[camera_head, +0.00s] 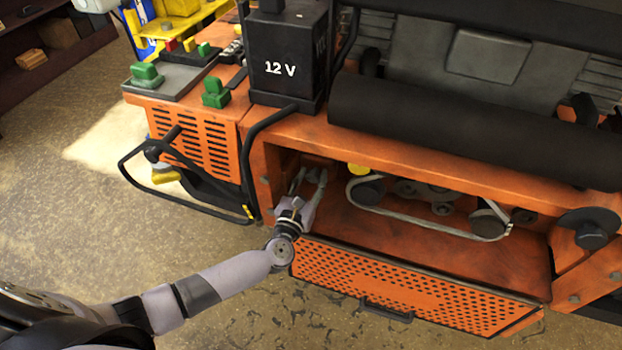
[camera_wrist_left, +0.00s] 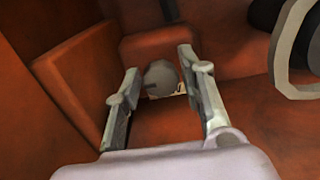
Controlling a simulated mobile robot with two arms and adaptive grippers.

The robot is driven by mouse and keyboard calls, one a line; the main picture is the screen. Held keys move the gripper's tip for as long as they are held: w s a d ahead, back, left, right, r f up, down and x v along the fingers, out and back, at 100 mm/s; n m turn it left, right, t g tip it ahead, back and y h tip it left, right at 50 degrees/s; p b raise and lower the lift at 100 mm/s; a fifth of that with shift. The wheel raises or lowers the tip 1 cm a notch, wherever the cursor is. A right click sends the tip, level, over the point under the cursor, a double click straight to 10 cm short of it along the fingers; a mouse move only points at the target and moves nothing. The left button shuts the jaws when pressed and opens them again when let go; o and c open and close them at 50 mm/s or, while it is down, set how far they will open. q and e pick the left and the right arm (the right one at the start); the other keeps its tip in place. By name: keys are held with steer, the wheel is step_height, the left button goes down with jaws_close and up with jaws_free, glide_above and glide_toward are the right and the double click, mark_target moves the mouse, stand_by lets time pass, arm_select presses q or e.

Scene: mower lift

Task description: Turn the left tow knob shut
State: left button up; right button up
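A small grey round knob (camera_wrist_left: 160,76) shows in the left wrist view, in front of an orange block on the inner wall of the bay. I take it to be the left tow knob. My left gripper (camera_head: 311,177) reaches into the left end of the orange mower's open bay. In the left wrist view its two fingers (camera_wrist_left: 158,72) are apart, one on each side of the knob, with gaps showing. I cannot tell how deep the knob sits between them. In the head view the knob cannot be made out. My right gripper is not in view.
The perforated orange flap (camera_head: 410,287) hangs open below the bay. A pale belt (camera_head: 410,213) runs around pulleys to the right of the gripper and shows in the wrist view (camera_wrist_left: 285,52). The black 12 V battery (camera_head: 287,62) stands above. A black bent bar (camera_head: 250,158) is at the left.

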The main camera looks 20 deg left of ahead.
arm_select(q)
steer(key=shift+c, duration=0.4)
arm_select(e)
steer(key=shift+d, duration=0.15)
arm_select(q)
steer(key=shift+c, duration=1.4)
steer(key=c, duration=0.5)
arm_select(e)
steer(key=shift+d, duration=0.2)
